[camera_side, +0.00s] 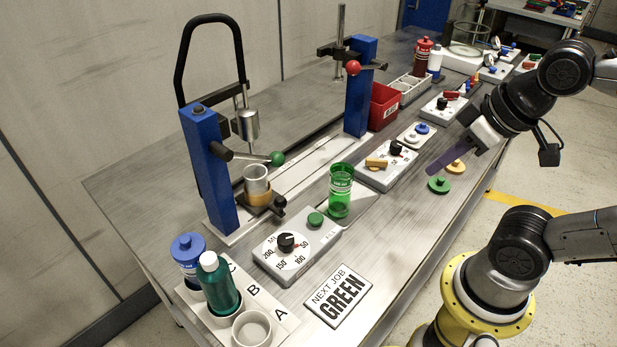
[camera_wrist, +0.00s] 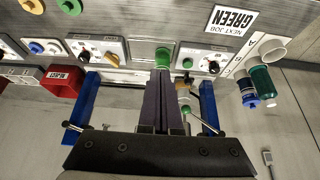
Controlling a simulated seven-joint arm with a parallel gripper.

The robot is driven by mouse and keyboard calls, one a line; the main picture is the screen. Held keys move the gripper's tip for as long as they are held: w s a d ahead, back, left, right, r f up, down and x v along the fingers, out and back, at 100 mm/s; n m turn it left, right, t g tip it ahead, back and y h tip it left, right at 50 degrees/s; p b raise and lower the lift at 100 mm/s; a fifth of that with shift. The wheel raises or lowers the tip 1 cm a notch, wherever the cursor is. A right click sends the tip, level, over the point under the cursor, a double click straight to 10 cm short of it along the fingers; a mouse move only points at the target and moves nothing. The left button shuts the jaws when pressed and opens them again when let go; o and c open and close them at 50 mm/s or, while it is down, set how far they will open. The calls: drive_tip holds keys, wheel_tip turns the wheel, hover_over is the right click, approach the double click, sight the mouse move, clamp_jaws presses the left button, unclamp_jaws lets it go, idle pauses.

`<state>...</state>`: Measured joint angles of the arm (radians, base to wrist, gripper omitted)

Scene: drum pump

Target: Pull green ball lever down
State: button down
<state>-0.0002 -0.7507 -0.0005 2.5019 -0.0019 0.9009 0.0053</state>
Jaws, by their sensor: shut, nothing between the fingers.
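The green ball (camera_side: 277,158) sits on the end of a lever on the near blue column (camera_side: 208,165). In the wrist view the green ball (camera_wrist: 187,111) shows just right of my fingers. My gripper (camera_side: 430,171) is to the right of the lever, above the table's right part, clear of it. Its dark purple fingers (camera_wrist: 162,84) are shut with nothing between them.
A second blue column (camera_side: 360,85) carries a red ball lever (camera_side: 353,67). A green tumbler (camera_side: 340,195), a dial box (camera_side: 296,248), a red bin (camera_side: 383,106) and a bottle rack (camera_side: 237,318) stand around. Green and yellow lids (camera_side: 438,185) lie below my gripper.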

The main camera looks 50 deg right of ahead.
drive_tip(key=w+a+r+m, duration=0.2)
drive_tip(key=w+r, duration=0.9)
drive_tip(key=w, duration=0.1)
drive_tip(key=w+a+n+g, duration=0.1)
drive_tip(key=w+a, duration=0.3)
drive_tip(key=w, duration=0.5)
drive_tip(key=shift+n+g, duration=0.5)
drive_tip(key=shift+g, duration=0.1)
drive_tip(key=w+a+f, duration=0.1)
drive_tip(key=w+f, duration=0.1)
drive_tip(key=f, duration=0.2)
drive_tip(key=w+a+f, duration=0.2)
drive_tip(key=f, duration=0.3)
drive_tip(key=w+a+f, duration=0.1)
drive_tip(key=w+f, duration=0.2)
drive_tip(key=f, duration=0.2)
drive_tip(key=shift+a, duration=0.3)
drive_tip(key=shift+f, duration=0.15)
